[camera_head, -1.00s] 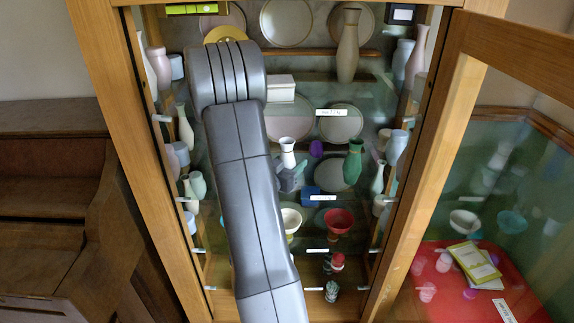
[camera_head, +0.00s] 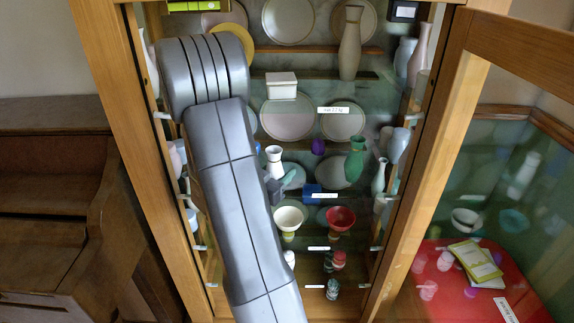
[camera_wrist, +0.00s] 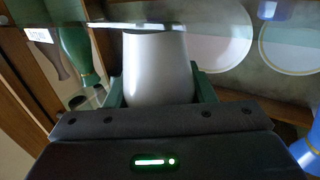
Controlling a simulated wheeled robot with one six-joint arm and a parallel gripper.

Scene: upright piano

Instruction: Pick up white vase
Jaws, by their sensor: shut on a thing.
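The white vase (camera_head: 274,158) has a flared mouth and stands upright inside the open cabinet, left of the green vase (camera_head: 355,158). My gripper (camera_head: 277,188) is at its lower part, mostly hidden behind my arm in the head view. In the wrist view the white vase (camera_wrist: 157,70) sits between the two green fingers of my gripper (camera_wrist: 160,92), which are shut on its sides. A glass shelf edge crosses the vase's upper part in the wrist view. Whether its base touches a shelf is hidden.
A green vase (camera_wrist: 76,52) stands beside it in the wrist view. A white bowl (camera_head: 288,218) and red bowl (camera_head: 340,218) are lower down. A blue box (camera_head: 312,193) is right of my gripper. The wooden cabinet frame (camera_head: 150,190) and open door (camera_head: 430,170) flank the shelves.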

